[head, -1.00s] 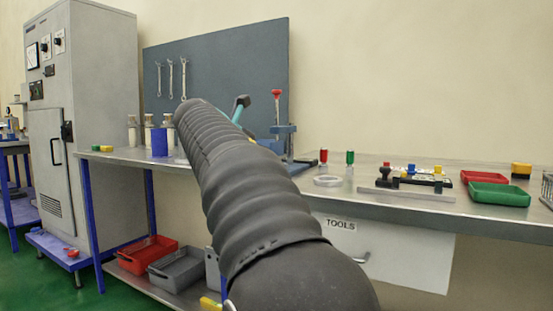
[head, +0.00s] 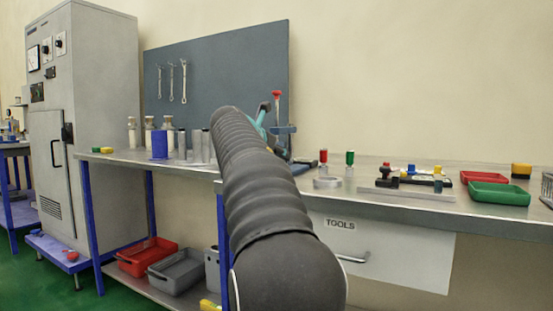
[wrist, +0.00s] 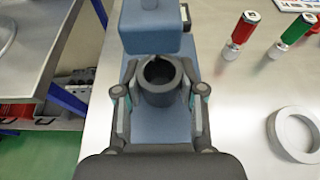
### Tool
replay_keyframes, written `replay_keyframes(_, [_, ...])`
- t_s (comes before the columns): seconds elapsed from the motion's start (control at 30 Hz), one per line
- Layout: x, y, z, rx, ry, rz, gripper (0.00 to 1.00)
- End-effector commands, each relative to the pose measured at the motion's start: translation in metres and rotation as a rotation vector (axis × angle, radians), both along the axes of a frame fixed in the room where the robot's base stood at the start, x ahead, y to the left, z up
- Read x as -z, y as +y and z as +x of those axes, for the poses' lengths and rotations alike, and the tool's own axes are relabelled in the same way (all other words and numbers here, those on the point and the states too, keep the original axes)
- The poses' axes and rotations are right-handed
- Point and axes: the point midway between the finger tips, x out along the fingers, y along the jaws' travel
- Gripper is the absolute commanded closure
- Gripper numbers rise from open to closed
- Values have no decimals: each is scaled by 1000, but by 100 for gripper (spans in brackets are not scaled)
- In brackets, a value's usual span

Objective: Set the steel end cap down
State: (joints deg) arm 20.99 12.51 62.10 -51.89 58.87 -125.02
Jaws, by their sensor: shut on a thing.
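My gripper (wrist: 160,97) is shut on the steel end cap (wrist: 158,97), a short dark grey cylinder with a round hole facing the camera. A finger lies on each side of it. The cap is over the blue base of a press (wrist: 160,130), in front of the press's blue upright block (wrist: 150,32). I cannot tell whether the cap touches the base. In the head view, my arm hides the cap and most of the press; part of the press (head: 285,131) shows behind my gripper (head: 262,120).
Red (head: 488,177) and green (head: 500,194) trays lie far right.

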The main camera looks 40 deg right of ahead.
Motion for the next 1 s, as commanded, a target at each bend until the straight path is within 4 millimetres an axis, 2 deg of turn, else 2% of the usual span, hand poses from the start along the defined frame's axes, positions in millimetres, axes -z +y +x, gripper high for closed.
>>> replay_keyframes(0.03, [10, 0, 2, 3, 12, 14, 100])
replay_keyframes(0.07, [11, -1, 3, 3, 13, 15, 53])
replay_keyframes(0.13, [11, 0, 3, 3, 13, 15, 36])
replay_keyframes(0.57, [5, 4, 0, 2, 8, 10, 36])
replay_keyframes(0.67, [-1, 14, -4, 1, 7, 9, 36])
replay_keyframes(1.0, [-27, 70, -27, -1, 6, 9, 36])
